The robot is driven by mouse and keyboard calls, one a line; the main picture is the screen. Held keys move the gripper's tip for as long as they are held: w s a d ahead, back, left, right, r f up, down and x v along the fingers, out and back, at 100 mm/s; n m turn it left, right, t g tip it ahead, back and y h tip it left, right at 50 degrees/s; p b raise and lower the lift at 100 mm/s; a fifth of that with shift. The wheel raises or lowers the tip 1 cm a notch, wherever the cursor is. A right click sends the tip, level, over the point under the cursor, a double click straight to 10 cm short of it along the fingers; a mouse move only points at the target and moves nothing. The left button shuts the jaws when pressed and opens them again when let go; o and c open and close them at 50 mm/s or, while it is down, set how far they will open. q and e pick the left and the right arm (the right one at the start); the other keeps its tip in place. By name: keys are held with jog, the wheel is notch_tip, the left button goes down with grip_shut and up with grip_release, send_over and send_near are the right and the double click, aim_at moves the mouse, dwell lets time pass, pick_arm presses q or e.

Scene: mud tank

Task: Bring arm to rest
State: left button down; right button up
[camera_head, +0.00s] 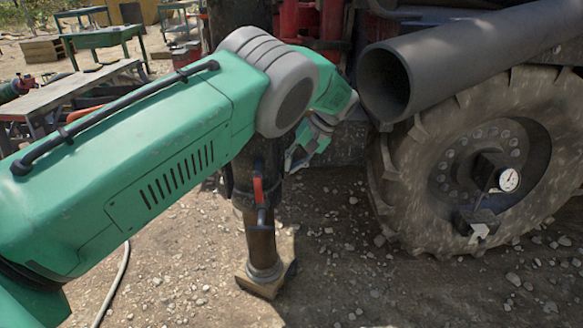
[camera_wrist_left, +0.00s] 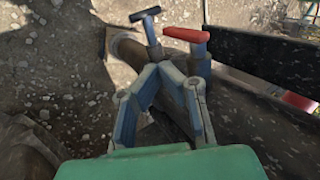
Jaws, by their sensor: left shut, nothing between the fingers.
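My left arm (camera_head: 150,150) is green with a grey joint and reaches in from the left. My left gripper (camera_head: 303,147) is partly hidden at the arm's far end, beside a dark vertical pipe (camera_head: 262,235). In the left wrist view the gripper's blue-grey fingers (camera_wrist_left: 163,76) are shut with nothing between them. Beyond them show a red valve handle (camera_wrist_left: 186,33) and a dark T-shaped handle (camera_wrist_left: 147,28); I cannot tell whether the fingers touch the pipe. The red handle (camera_head: 258,190) also shows on the pipe in the head view. My right gripper is not in view.
A large muddy wheel (camera_head: 405,190) with a pressure gauge (camera_head: 508,180) stands at the right. A thick grey pipe (camera_head: 470,55) juts out above it. A workbench (camera_head: 75,90) and green tables (camera_head: 105,38) stand at the left. Gravelly ground lies open in front.

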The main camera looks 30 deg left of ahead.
pick_arm(q)
jog(key=shift+f, duration=0.1)
jog(key=s+f+m+t+h+p, duration=0.2)
jog(key=s+f+m+h+p, duration=0.15)
jog(key=s+f, duration=1.65)
jog(key=s+d+r+m+t+h, duration=0.1)
jog(key=s+d+r, duration=0.1)
jog(key=s, duration=0.9)
jog(key=s+d+r+m+p, duration=0.1)
jog(key=s+d, duration=0.3)
jog(key=s, duration=0.7)
jog(key=shift+r+m+t+h, duration=0.4)
jog(key=shift+r+m, duration=0.1)
jog(key=shift+m, duration=0.25)
